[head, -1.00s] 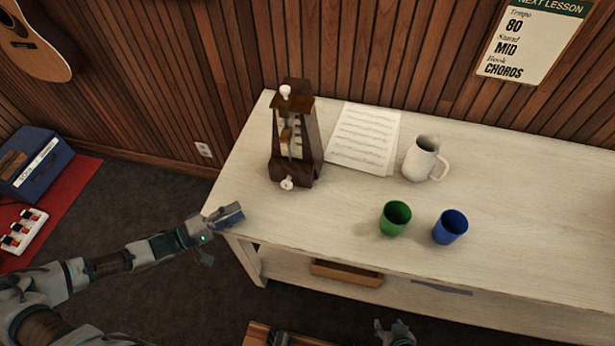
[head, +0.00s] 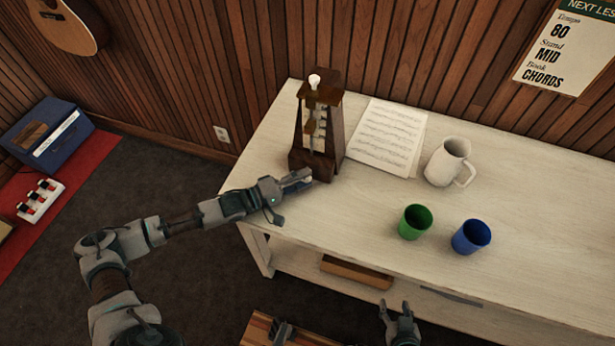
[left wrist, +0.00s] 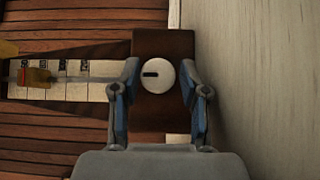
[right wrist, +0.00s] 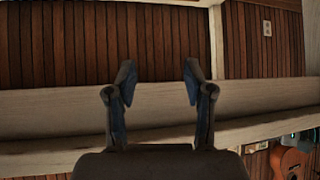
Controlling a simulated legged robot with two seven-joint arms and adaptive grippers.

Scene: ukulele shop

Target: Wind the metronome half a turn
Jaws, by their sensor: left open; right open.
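The metronome (head: 321,120) is a dark brown wooden pyramid with a white knob on top, standing upright at the left end of the white table. Its front winding key, a round white knob with a dark slot (left wrist: 157,76), shows in the left wrist view; in the head view my gripper mostly hides it. My left gripper (head: 304,180) is open at the metronome's lower front. In the left wrist view its fingers (left wrist: 158,95) lie on either side of the knob, with gaps visible. My right gripper (head: 401,310) is open and empty in front of the table, also seen in the right wrist view (right wrist: 158,85).
Sheet music (head: 388,138) lies just right of the metronome. A white mug (head: 446,163), a green cup (head: 414,222) and a blue cup (head: 471,237) stand farther right on the table (head: 545,210). The table's right part is clear.

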